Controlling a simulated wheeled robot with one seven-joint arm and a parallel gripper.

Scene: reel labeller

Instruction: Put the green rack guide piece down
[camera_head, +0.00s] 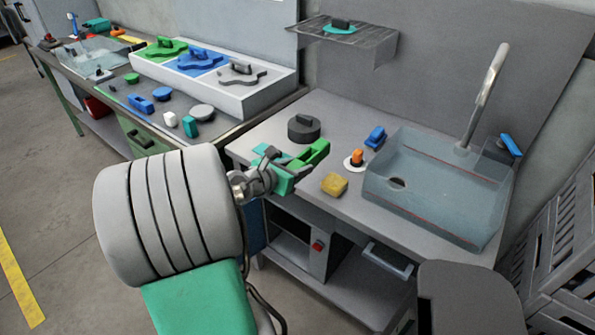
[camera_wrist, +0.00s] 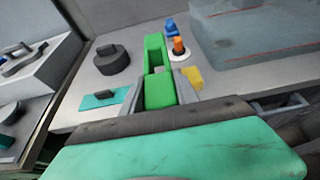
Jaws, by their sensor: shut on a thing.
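The green rack guide piece (camera_head: 315,153) is a bright green block-like part with a slot. My gripper (camera_head: 297,166) is shut on it and holds it over the front left part of the grey sink counter. In the wrist view the green rack guide piece (camera_wrist: 155,55) points away from me, with its near end between the fingers of my gripper (camera_wrist: 168,90). I cannot tell whether it touches the counter (camera_wrist: 205,105). A teal plate with a dark handle (camera_wrist: 104,98) lies on the counter to its left.
A dark round knobbed piece (camera_head: 304,128) stands behind the gripper. A yellow sponge (camera_head: 334,184), an orange-topped piece on a white disc (camera_head: 356,158) and a blue piece (camera_head: 375,137) lie to the right. Beyond them is a clear sink basin (camera_head: 425,205) with a tap (camera_head: 490,85).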

